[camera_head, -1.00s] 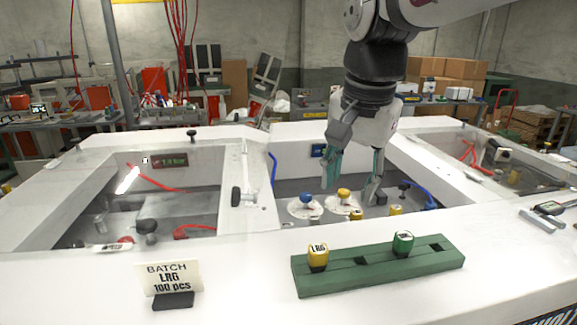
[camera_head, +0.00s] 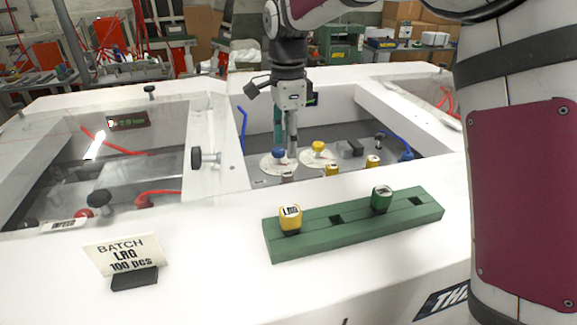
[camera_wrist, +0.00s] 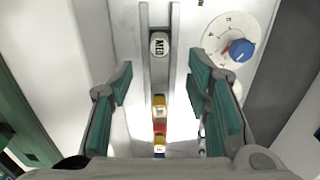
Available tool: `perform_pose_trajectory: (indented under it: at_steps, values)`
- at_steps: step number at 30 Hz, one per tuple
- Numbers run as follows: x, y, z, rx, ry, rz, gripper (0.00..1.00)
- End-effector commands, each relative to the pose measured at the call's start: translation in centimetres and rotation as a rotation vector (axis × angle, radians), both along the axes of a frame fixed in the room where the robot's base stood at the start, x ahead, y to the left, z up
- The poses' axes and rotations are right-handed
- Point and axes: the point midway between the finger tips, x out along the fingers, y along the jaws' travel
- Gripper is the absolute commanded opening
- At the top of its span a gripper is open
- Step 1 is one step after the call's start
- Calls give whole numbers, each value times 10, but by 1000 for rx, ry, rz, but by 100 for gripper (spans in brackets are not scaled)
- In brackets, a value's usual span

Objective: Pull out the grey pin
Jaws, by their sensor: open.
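The grey pin (camera_wrist: 159,44), with a round pale cap marked MID, sits in a narrow slot at the top middle of the wrist view. A small grey shape (camera_head: 288,177) in front of the blue knob may be the same pin in the head view; I cannot be sure. My gripper (camera_wrist: 160,84) is open and empty, its two teal-padded fingers apart on either side of the slot's line. The pin shows beyond and between them, untouched. In the head view my gripper (camera_head: 285,148) points down into the machine's recess, by the blue knob.
Yellow and red pieces (camera_wrist: 159,118) line the slot. A yellow knob (camera_head: 318,147) is nearby. A green block (camera_head: 350,226) holding yellow and green pins, and a batch sign (camera_head: 124,255), stand in front.

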Motion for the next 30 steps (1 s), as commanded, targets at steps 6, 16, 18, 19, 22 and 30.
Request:
perform_pose_trajectory:
  at_steps: [6, 16, 18, 19, 22, 30]
  values:
    - [-3, 0, -40, -1, 5, 1, 44]
    - [-1, 0, -86, 0, 1, 1, 44]
    - [-1, 0, -91, 0, 1, 1, 44]
    - [-1, 0, -93, 0, 1, 1, 44]
    - [0, 0, -96, 0, -1, 1, 44]
    - [0, 0, -97, 0, -1, 1, 42]
